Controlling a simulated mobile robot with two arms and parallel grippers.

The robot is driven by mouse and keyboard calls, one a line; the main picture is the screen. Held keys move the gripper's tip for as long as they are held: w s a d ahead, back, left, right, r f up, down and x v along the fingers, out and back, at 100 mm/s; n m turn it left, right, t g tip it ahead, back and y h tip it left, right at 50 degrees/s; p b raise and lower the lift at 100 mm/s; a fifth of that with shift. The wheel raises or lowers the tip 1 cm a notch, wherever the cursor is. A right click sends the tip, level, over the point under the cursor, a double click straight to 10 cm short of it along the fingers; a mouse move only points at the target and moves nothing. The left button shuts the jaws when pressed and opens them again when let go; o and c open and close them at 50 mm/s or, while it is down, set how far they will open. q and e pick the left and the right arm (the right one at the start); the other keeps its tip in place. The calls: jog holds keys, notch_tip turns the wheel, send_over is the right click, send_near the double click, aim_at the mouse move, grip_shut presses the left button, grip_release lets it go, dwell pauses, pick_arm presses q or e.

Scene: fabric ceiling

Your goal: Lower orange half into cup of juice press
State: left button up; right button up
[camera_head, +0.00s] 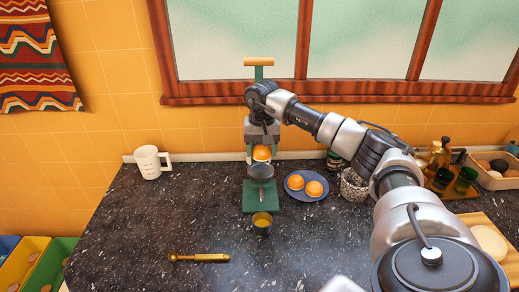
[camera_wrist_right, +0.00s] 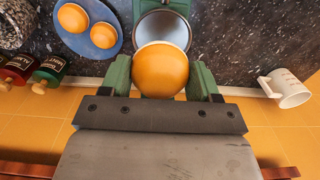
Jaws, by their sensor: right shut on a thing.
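My right gripper (camera_head: 262,146) is shut on an orange half (camera_head: 262,153) and holds it just above the cup (camera_head: 261,171) of the green juice press (camera_head: 262,197). In the right wrist view the orange half (camera_wrist_right: 160,70) sits between the two green fingers, and the metal cup (camera_wrist_right: 166,28) shows partly behind it. The press has a wooden handle (camera_head: 258,61) at its top. A glass with yellow juice (camera_head: 262,222) stands at the front of the press base. My left gripper is not in view.
A blue plate (camera_head: 306,197) with two orange halves stands right of the press. A white mug (camera_head: 150,162) is at the left. A golden tool (camera_head: 199,257) lies in front. A woven pot (camera_head: 354,184) and bottles (camera_head: 441,150) stand to the right.

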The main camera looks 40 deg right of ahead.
aim_at(260, 171)
jog(key=shift+w+f+b, duration=0.15)
jog(key=shift+f+b, duration=0.35)
jog(key=shift+f, duration=0.45)
jog(key=shift+f+b, duration=0.7)
jog(key=shift+f, duration=0.25)
jog(key=shift+f+b, duration=0.45)
jog(key=shift+f, duration=0.4)
jog(key=shift+f, duration=0.2)
jog(key=o, duration=1)
